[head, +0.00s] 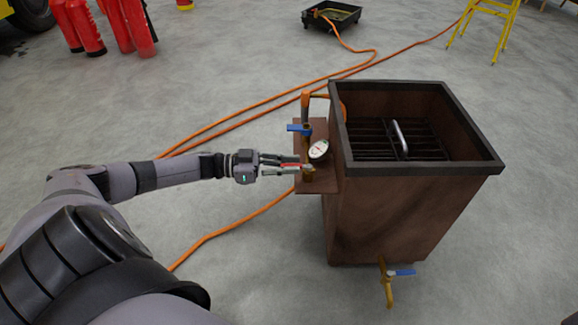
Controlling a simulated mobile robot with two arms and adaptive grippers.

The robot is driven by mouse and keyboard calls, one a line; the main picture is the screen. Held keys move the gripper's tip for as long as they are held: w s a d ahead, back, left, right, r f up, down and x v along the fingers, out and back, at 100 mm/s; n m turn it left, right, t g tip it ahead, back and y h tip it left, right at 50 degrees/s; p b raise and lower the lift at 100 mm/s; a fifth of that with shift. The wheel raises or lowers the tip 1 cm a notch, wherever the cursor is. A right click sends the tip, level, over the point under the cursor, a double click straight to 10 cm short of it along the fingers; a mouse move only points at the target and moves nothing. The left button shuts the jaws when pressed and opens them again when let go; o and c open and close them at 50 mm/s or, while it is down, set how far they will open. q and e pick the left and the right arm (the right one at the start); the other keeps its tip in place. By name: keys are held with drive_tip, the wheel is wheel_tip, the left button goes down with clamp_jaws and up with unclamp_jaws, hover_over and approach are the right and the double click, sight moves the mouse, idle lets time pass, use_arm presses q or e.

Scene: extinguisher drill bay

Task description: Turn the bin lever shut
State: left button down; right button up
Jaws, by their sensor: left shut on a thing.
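The brown metal bin (400,215) stands on the floor at the right of the head view, with a side plate (318,184) on its left. The plate carries brass valve fittings and a round white gauge (318,150). A red lever (291,166) points left from the nearer fitting. My left gripper (297,164) reaches in from the left and is shut on the red lever; its fingers partly hide it. A blue lever (298,128) sits on the fitting just behind. Another blue lever (402,273) is on the brass tap low on the bin's front. My right gripper is not in view.
An orange hose (230,120) runs across the floor behind my left arm, and more hose passes below it. Red extinguishers (135,28), a black tray (331,17) and a yellow stand (486,25) are farther back. The floor left of the bin is mostly open.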

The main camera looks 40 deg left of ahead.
use_arm(q)
drive_tip(key=c, duration=1.6)
unclamp_jaws()
drive_tip(key=v, duration=1.2)
